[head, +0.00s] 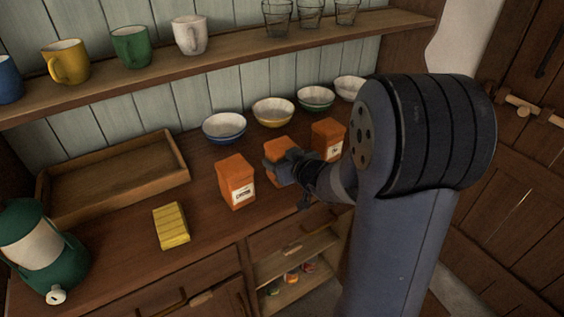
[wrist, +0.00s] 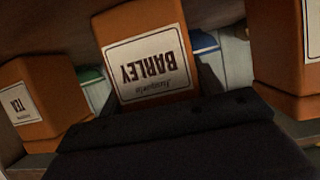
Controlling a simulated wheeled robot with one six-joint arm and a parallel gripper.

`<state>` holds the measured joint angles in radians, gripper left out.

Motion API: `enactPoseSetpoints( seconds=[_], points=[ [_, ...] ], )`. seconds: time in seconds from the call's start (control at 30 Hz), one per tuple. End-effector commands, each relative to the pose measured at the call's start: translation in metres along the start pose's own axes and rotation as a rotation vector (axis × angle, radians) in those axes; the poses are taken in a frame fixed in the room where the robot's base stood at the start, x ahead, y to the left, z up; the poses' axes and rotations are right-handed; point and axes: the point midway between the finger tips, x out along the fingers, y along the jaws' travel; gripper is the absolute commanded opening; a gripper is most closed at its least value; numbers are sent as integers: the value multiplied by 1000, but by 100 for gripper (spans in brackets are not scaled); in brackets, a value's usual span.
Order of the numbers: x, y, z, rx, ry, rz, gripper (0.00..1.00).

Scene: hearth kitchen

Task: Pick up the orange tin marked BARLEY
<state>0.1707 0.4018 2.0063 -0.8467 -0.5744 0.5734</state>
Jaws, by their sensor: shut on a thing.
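The orange tin marked BARLEY (wrist: 145,55) fills the middle of the wrist view, its label upside down there. In the head view the same tin (head: 279,147) is the middle one of three orange tins on the wooden counter, partly hidden by my gripper (head: 283,167). My gripper is shut on this tin, and its dark body also shows at the bottom of the wrist view (wrist: 180,140). The fingertips are hard to make out. I cannot tell whether the tin touches the counter.
Orange tins stand close on both sides, one at left (head: 237,181) and one at right (head: 327,139). Several bowls (head: 273,111) stand behind. A shelf (head: 230,50) with mugs hangs above.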

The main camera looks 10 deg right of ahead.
Motion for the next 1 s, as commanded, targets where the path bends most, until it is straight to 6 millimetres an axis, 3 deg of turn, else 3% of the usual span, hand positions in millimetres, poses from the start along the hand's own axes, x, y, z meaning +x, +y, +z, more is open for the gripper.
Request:
enactPoseSetpoints(
  seconds=[0.13,0.37,0.47,0.8,1.0],
  points=[
    [0,0,-1,0,2,0,28],
    [-1,0,-3,-1,3,0,28],
    [-5,0,-14,-2,5,0,28],
    [-31,0,-76,-2,4,1,28],
    [-38,0,-92,-1,3,0,28]
  ],
)
